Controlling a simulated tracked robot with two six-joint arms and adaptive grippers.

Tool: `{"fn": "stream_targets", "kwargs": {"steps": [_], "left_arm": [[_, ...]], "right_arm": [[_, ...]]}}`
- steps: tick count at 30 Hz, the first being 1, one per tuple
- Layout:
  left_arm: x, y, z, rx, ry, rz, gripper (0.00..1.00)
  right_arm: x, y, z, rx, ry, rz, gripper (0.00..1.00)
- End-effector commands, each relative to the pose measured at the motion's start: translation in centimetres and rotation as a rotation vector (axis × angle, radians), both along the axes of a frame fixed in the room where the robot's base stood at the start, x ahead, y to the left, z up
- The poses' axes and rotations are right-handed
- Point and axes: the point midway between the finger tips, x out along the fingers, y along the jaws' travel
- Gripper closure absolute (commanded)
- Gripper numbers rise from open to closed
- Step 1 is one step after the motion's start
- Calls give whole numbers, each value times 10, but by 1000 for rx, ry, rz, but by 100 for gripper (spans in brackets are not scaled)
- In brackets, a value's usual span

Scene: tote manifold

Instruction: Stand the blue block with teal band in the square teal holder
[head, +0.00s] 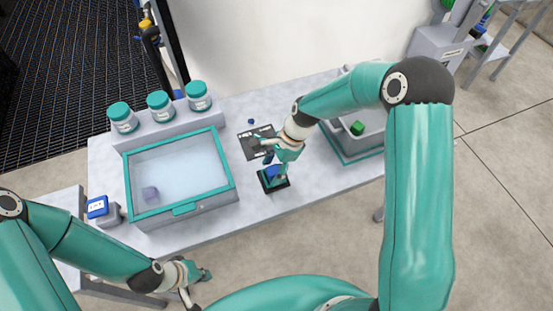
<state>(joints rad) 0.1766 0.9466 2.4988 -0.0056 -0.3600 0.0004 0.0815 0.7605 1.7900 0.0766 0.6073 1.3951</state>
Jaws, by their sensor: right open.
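The blue block (271,171) shows as a small blue patch at the dark square holder with teal edging (273,187), near the table's front edge. My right gripper is over it and hides part of it, so its teal band and how deep it sits cannot be made out. My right gripper (276,163) is open, with its fingers pointing down close to the block. My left gripper (197,277) is low in front of the table, away from the block and holder; its fingers are too small to read.
A dark panel (252,146) lies behind the holder. A second tote (367,153) with a green cube (357,128) is at right. A blue-faced device (98,208) sits at left.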

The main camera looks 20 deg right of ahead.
Motion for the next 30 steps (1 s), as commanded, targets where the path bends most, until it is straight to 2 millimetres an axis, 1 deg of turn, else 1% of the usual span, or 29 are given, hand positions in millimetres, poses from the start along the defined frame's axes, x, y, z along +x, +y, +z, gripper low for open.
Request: {"fn": "stream_targets", "kwargs": {"steps": [3,5,8,15,18,21,24,30], "left_arm": [[0,0,11,0,0,0,100],[0,0,5,0,-1,0,100],[0,0,1,0,0,0,100],[0,0,-7,0,0,0,100],[0,0,-9,0,0,0,100],[0,0,-10,0,0,0,100],[0,0,-11,0,0,0,100],[0,0,-11,0,0,0,100]], "right_arm": [[0,0,15,0,-1,1,38],[2,-4,18,-1,-6,-1,38],[2,-11,34,-1,-6,-1,38],[2,-31,82,-1,-6,-1,38],[2,-37,99,-1,-6,-1,38],[2,-42,111,0,-4,-1,38],[2,-45,118,0,-1,0,38],[1,-46,121,0,0,0,38]]}}
